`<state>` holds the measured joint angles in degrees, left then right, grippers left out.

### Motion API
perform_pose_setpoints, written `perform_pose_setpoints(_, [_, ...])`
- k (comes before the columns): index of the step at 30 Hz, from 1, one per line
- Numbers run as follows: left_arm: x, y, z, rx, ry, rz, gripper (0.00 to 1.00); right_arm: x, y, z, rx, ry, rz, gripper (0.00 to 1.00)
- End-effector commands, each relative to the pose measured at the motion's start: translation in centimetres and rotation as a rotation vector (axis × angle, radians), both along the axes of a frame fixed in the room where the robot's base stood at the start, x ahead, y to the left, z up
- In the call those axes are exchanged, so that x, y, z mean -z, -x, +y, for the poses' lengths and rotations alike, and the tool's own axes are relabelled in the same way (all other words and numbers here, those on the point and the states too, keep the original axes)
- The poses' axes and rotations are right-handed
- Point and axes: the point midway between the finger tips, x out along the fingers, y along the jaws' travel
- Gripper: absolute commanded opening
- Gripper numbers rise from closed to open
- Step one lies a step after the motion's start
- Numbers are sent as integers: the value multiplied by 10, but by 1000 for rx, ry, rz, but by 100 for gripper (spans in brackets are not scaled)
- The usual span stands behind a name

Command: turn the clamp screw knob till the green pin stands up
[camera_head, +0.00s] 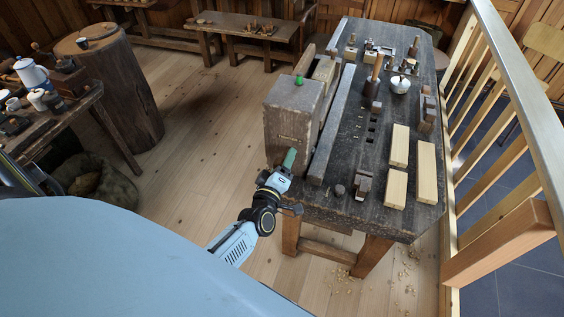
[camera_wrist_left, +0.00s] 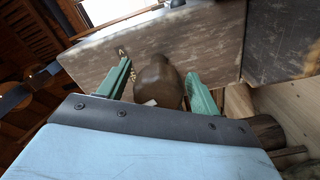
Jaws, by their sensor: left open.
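The clamp's grey wooden jaw block (camera_head: 292,115) stands at the left front of the workbench. The green pin (camera_head: 299,79) shows on top of it as a small green spot; its exact tilt is too small to tell. My left gripper (camera_head: 288,161) is at the block's near face. In the left wrist view, the brown rounded screw knob (camera_wrist_left: 157,82) with a pale mark lies between the two green fingers of my left gripper (camera_wrist_left: 162,80). The fingers are open, with gaps beside the knob. The knob is hidden in the head view. My right gripper is not in view.
The workbench (camera_head: 345,135) carries pale wood blocks (camera_head: 399,145), a white-topped pot (camera_head: 400,85) and several tools. A pale railing (camera_head: 520,75) runs along its right side. A side table with jugs (camera_head: 30,72) stands at left. Open plank floor (camera_head: 195,110) lies between.

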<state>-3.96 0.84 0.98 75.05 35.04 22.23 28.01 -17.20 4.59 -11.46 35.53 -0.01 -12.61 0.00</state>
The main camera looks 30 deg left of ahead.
Motion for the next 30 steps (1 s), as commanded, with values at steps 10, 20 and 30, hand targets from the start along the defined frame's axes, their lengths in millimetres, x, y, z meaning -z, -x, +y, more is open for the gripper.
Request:
perform_pose_setpoints(10, [1,42,-10,0,1,2,64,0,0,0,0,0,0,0])
perform_pose_setpoints(20, [1,108,-26,0,1,3,64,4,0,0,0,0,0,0])
perform_pose_setpoints(30, [0,131,-31,0,0,1,64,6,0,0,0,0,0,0])
